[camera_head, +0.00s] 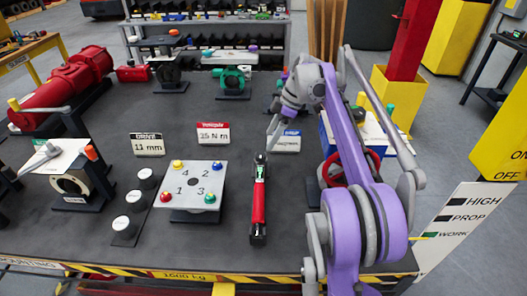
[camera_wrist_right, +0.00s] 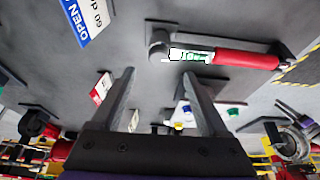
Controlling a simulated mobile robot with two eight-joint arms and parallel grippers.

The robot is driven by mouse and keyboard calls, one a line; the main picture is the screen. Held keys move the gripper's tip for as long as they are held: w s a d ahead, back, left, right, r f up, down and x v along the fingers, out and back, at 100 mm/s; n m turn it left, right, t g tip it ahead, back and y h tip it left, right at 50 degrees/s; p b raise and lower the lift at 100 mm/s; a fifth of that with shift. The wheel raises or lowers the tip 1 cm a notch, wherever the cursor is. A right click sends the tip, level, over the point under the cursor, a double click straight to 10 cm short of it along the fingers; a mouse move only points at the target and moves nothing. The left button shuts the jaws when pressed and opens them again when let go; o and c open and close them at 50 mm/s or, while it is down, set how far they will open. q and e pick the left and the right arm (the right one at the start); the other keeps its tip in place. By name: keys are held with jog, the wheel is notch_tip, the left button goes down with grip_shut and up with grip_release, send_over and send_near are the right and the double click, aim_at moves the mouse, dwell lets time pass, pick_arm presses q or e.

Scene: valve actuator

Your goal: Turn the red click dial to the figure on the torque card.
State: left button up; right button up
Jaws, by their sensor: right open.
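A click wrench (camera_head: 259,195) with a red grip lies lengthwise in a dark holder on the dark bench. It also shows at the upper right in the right wrist view (camera_wrist_right: 245,59), with a pale scale window beside the red grip. I cannot read its setting or single out a separate dial. The torque card (camera_head: 213,133) has a red header and reads 35 N m; it is edge-on in the right wrist view (camera_wrist_right: 101,88). My right gripper (camera_head: 272,130) is open and empty above the bench, beyond the wrench's far end. Its two spread fingers (camera_wrist_right: 158,73) touch nothing.
A numbered plate (camera_head: 190,193) with coloured knobs stands left of the wrench. A blue-headed card (camera_head: 286,141) is close to my right gripper. A red wheel (camera_head: 333,170) stands right, partly behind my arm.

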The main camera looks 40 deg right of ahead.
aim_at(261, 155)
jog(key=x, duration=0.7)
jog(key=shift+d+b, duration=0.1)
jog(key=shift+b, duration=0.2)
grip_shut()
